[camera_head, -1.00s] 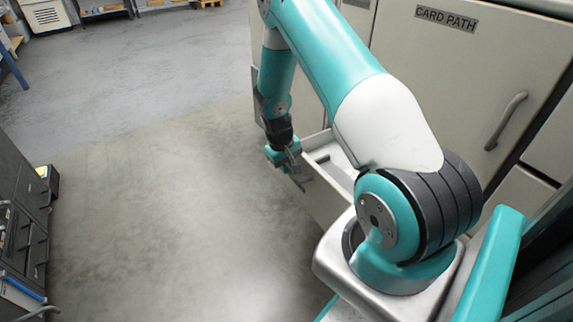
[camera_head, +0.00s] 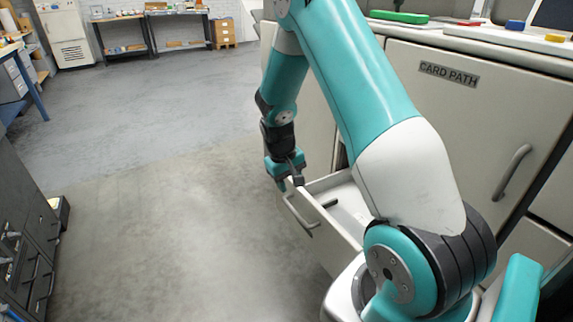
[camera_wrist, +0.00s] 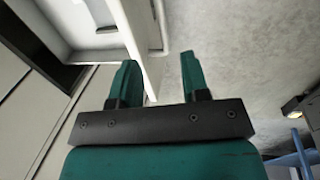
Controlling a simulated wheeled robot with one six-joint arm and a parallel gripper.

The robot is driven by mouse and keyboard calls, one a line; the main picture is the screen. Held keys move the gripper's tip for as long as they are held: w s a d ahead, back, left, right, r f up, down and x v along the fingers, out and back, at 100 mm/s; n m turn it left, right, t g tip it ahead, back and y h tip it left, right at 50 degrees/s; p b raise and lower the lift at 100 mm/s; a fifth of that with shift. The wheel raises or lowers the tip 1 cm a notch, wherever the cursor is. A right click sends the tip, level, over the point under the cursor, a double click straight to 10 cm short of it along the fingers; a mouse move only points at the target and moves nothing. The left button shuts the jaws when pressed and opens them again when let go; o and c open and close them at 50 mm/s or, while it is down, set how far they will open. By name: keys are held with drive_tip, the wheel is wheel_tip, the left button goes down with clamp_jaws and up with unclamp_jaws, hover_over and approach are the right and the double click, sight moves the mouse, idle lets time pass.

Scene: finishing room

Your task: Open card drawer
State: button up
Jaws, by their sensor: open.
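The card drawer (camera_head: 326,232) is a pale drawer pulled well out from the cabinet. Its inside shows, with a dark item and a pale sheet in it. Its bar handle (camera_head: 296,212) is on the front panel. My gripper (camera_head: 292,180) is above the drawer's front corner, apart from the handle, with nothing held. In the wrist view my gripper (camera_wrist: 160,78) has its two teal fingers spread. The drawer's front panel (camera_wrist: 146,50) reaches toward the space between them, and part of the handle (camera_wrist: 160,25) shows beyond. Contact with the panel cannot be told.
The cabinet door marked CARD PATH (camera_head: 455,110) is shut, with a curved handle (camera_head: 513,172). A green item (camera_head: 399,17) lies on the cabinet top. Dark drawers (camera_head: 28,235) stand at left. The floor (camera_head: 170,200) between is clear.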

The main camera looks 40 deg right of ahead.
drive_tip(key=r, duration=0.3)
drive_tip(key=a+r, duration=0.1)
drive_tip(key=r, duration=0.1)
drive_tip(key=shift+w, duration=0.1)
idle(0.3)
